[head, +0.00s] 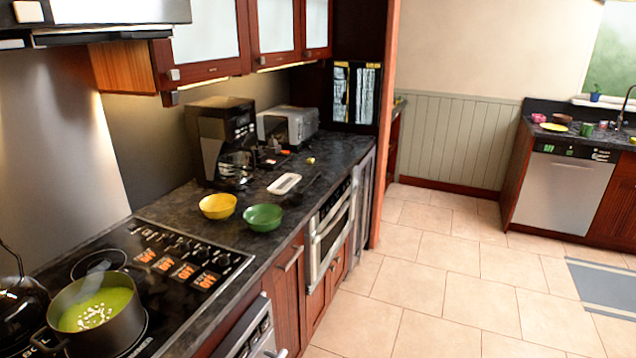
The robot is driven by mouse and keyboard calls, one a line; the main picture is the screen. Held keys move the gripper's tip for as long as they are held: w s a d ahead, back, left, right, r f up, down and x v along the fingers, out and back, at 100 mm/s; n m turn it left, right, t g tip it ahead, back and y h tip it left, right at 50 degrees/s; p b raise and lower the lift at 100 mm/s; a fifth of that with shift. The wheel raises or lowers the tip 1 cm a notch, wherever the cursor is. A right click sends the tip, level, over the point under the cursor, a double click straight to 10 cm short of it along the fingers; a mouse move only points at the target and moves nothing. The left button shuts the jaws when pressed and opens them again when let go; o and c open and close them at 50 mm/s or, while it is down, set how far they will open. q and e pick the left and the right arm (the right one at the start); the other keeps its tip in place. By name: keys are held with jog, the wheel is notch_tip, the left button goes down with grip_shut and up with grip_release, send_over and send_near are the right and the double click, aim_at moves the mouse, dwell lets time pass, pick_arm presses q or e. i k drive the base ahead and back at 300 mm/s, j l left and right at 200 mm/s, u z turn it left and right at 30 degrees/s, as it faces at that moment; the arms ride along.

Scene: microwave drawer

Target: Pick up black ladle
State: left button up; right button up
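I cannot clearly make out a black ladle. A thin dark shape on the dark counter (190,262), just right of a white dish (284,184), may be a utensil, but it blends into the stone. Neither my left nor my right gripper is in view.
A pot (122,327) of green soup stands on the cooktop (209,279), beside a dark kettle at the left edge. A yellow bowl (218,206), a green bowl (263,217), a coffee maker (222,140) and a toaster (287,126) stand on the counter.

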aim_at(294, 199)
jog(key=i+l, duration=0.4)
jog(key=i, duration=0.2)
jog(key=i+l, duration=0.4)
jog(key=i, duration=0.2)
jog(key=i+l, duration=0.4)
jog(key=i, duration=0.25)
